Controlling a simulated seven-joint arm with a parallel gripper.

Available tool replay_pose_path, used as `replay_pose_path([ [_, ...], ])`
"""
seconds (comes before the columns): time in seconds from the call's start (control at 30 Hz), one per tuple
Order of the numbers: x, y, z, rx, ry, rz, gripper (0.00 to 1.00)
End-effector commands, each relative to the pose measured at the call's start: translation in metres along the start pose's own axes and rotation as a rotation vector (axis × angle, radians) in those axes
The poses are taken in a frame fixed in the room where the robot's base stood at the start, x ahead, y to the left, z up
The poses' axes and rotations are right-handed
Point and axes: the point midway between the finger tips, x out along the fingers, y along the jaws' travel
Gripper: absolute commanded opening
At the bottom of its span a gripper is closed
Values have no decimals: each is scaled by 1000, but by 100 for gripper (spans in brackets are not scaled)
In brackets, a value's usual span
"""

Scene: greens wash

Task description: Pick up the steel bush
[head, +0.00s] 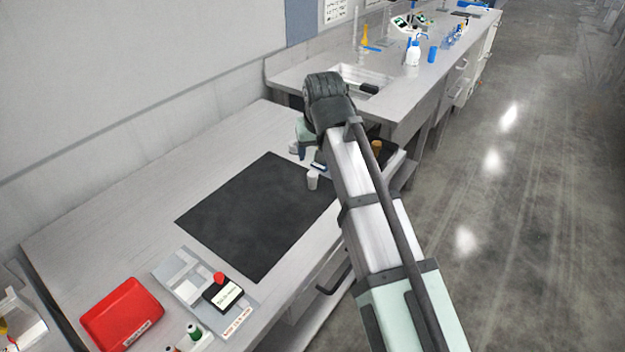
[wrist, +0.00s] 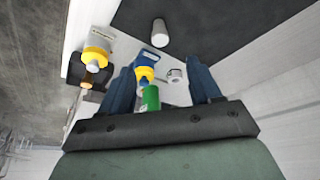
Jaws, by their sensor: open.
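A short grey ring-like piece with a dark hole (wrist: 177,76), which looks like the steel bush, shows between my fingers in the wrist view. My gripper (wrist: 161,68) is open, its two dark blue fingers standing apart on either side of it without visible contact. A green cylinder (wrist: 151,98) and a blue and yellow piece (wrist: 145,72) also show between the fingers, nearer the left one. In the head view my gripper (head: 307,148) is over the far end of the bench, and my arm hides most of that area. I cannot pick out the bush there.
A pale cylinder (head: 312,181) stands on the black mat (head: 250,220); it also shows in the wrist view (wrist: 160,32). A yellow-ringed piece (wrist: 96,57) lies left of my fingers. A red case (head: 122,312) and a grey tray (head: 180,270) are at the near end.

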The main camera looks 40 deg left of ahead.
Motion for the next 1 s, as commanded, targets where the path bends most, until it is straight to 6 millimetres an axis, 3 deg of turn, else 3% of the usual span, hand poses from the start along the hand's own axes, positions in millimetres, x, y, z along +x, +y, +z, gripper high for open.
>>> replay_pose_path([
  [0.17,8,0,-1,37,1,-1,63],
  [0.7,78,0,-1,34,0,-1,63],
  [1.0,89,0,-1,34,1,-1,63],
])
